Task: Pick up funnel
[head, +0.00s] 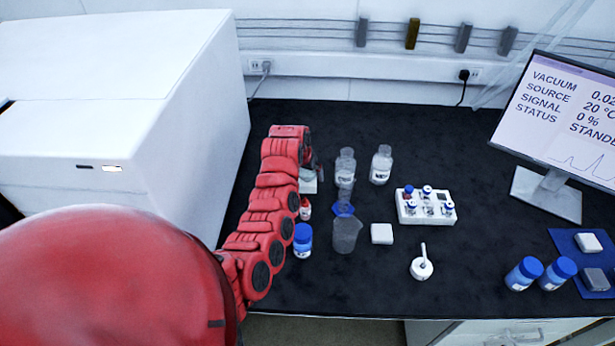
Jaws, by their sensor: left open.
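A small white funnel (422,267) stands on the black bench right of centre, near the front edge, with its narrow stem pointing up. It looks wide side down. My left arm reaches in from the lower left, and my left gripper (315,172) is at its far end, behind and to the left of the funnel and well apart from it. The gripper is open, and its fingers are small and partly hidden by the red arm. My right gripper is not in view.
A white vial rack (436,214) is behind the funnel. Blue-capped jars (524,273) and a monitor (560,115) are right. A white instrument (130,110) fills the left.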

